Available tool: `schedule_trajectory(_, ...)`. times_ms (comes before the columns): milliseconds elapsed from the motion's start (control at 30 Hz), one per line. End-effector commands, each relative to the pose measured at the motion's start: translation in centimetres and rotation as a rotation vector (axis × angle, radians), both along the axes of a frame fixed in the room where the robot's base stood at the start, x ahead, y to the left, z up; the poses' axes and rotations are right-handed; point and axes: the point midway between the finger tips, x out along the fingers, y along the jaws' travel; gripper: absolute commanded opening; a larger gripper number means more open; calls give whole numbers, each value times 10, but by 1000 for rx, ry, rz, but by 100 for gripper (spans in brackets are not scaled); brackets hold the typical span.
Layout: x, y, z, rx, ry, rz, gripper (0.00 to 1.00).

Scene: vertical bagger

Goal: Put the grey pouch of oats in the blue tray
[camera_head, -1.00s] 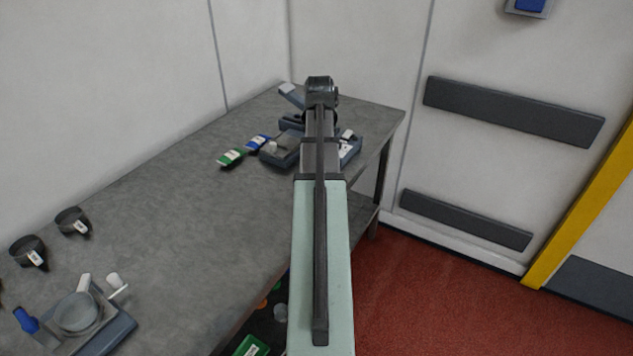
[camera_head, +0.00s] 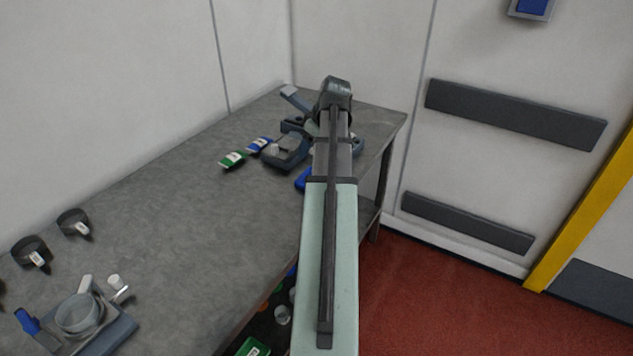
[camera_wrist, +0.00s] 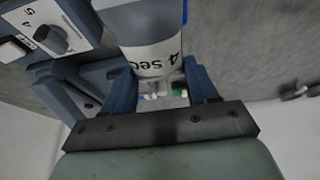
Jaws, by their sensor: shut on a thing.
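My gripper shows in the wrist view (camera_wrist: 161,88), its two blue fingers apart with a grey item between them. This item looks like the grey pouch (camera_wrist: 150,25); it has a white printed band, and its far end runs out of the picture. A bright blue edge shows just beyond it, perhaps the blue tray (camera_wrist: 185,12). In the head view my arm hides the gripper and pouch. A bright blue piece (camera_head: 304,180) shows at the arm's left side, mostly hidden; it may be the tray.
A grey-blue device with a dial (camera_wrist: 57,36) is close on the left in the wrist view. In the head view, a green pouch (camera_head: 233,160) and a blue pouch (camera_head: 259,145) lie left of a sealer-like machine (camera_head: 287,151). The middle of the table (camera_head: 190,215) is clear.

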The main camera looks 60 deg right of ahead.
Motion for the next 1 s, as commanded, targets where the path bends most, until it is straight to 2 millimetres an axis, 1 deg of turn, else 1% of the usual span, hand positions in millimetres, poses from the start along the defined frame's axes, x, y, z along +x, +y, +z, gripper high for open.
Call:
schedule_trajectory(167, -1, 1, -14, 2, 1, 11, 25)
schedule_trajectory(433, -1, 1, -53, 2, 1, 8, 25)
schedule_trajectory(667, 0, 0, -66, 0, 0, 8, 25)
schedule_trajectory(767, -1, 1, -74, 1, 1, 7, 25)
schedule_trajectory(900, -1, 1, -91, 1, 1, 8, 25)
schedule_trajectory(1000, 0, 0, -98, 0, 1, 8, 25)
